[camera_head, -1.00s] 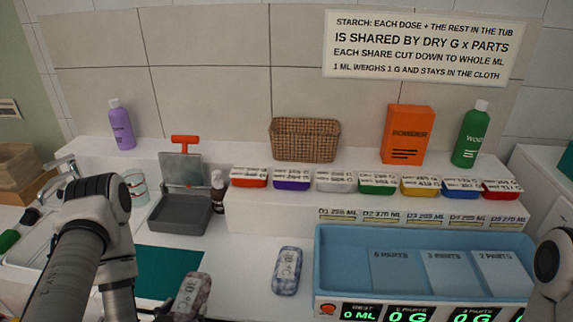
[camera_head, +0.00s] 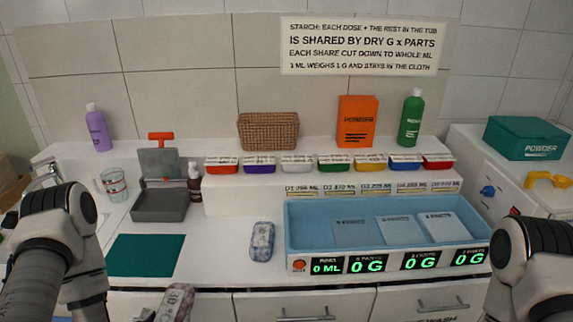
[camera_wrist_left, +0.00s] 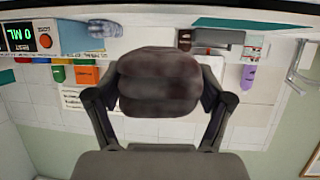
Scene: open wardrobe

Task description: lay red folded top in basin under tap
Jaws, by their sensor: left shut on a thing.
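A dull reddish-brown, mottled folded top (camera_head: 176,302) with a faint label shows at the bottom edge of the head view. My left gripper (camera_wrist_left: 160,105) is shut on it; in the left wrist view the folded top (camera_wrist_left: 158,78) sits between both fingers. In the head view it is in front of the counter edge. The tap (camera_head: 46,174) stands at the far left. The basin below it is mostly hidden behind my left arm. My right arm shows at the right edge, but its gripper is out of the picture.
A blue-grey folded bundle (camera_head: 262,242) lies on the counter beside the blue tub (camera_head: 300,210). A teal mat (camera_head: 146,255), a grey press (camera_head: 160,200) and a glass jar (camera_head: 113,184) are on the left. Drawers are below the counter front.

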